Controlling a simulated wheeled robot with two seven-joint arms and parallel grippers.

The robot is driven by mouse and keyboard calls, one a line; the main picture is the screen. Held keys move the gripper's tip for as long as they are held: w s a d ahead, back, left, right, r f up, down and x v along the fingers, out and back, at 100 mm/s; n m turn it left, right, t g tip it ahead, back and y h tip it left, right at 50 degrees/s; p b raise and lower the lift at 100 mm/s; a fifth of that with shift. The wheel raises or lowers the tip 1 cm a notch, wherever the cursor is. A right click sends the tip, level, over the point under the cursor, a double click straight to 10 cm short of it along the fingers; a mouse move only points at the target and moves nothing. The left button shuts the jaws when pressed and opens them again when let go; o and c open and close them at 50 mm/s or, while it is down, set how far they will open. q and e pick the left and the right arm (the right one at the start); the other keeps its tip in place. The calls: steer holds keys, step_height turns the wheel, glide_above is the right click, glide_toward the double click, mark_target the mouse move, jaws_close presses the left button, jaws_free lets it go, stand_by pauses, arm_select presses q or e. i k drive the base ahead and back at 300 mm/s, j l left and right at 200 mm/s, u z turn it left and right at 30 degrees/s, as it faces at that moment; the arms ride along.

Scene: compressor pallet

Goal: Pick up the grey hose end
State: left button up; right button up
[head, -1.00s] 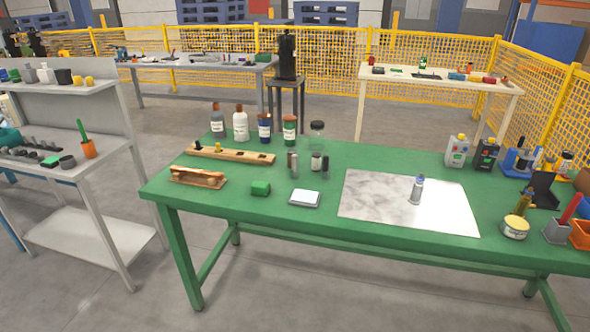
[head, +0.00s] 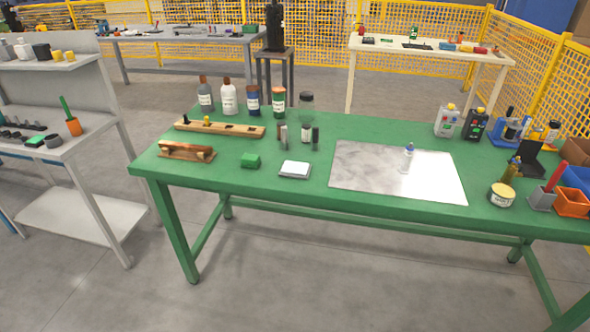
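I cannot make out for certain a grey hose end in the head view. Small grey upright cylinders (head: 315,139) stand near the middle of the green table (head: 250,185). Several dark grey ring-like and cylindrical parts (head: 53,140) lie on the grey bench (head: 85,150) at the left; they are too small to tell apart. Neither of my grippers is in view.
Bare floor (head: 130,285) lies before the table. A yellow fence (head: 330,50) stands behind.

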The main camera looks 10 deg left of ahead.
mark_target(284, 134)
steer(key=i+j, duration=0.2)
steer(key=j, duration=0.15)
steer(key=i+j, duration=0.15)
steer(key=j, duration=0.2)
steer(key=i+j, duration=0.2)
steer(key=j, duration=0.2)
steer(key=i+j, duration=0.15)
steer(key=j, duration=0.2)
steer(key=i+j, duration=0.2)
steer(key=j, duration=0.15)
